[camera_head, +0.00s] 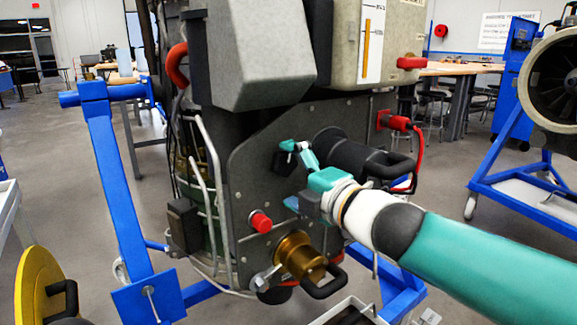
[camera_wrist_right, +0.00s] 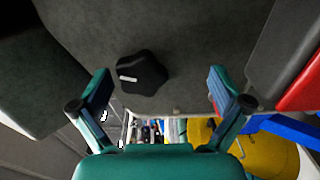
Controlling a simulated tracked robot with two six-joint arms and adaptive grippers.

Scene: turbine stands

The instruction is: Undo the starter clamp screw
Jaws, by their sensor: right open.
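A black lobed knob (camera_wrist_right: 142,76) with a white mark stands on a dark grey plate (camera_wrist_right: 190,60) in the right wrist view. I take it for the clamp screw. In the head view a small dark shape that looks like this knob (camera_head: 283,163) is partly hidden by my finger. My right gripper (camera_head: 286,176) is open in front of the plate. In the right wrist view its two teal fingers (camera_wrist_right: 160,82) are spread wide, with the knob between them, left of centre. Nothing is held; I cannot tell whether a finger touches the plate. My left gripper is out of view.
A black cylinder with a handle (camera_head: 345,155) is right behind my gripper. A brass cylinder (camera_head: 297,254) with a black handle and a red button (camera_head: 261,222) sit lower. A grey box (camera_head: 265,55) overhangs above. A blue stand post (camera_head: 115,190) rises at left, a yellow disc (camera_head: 32,285) below.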

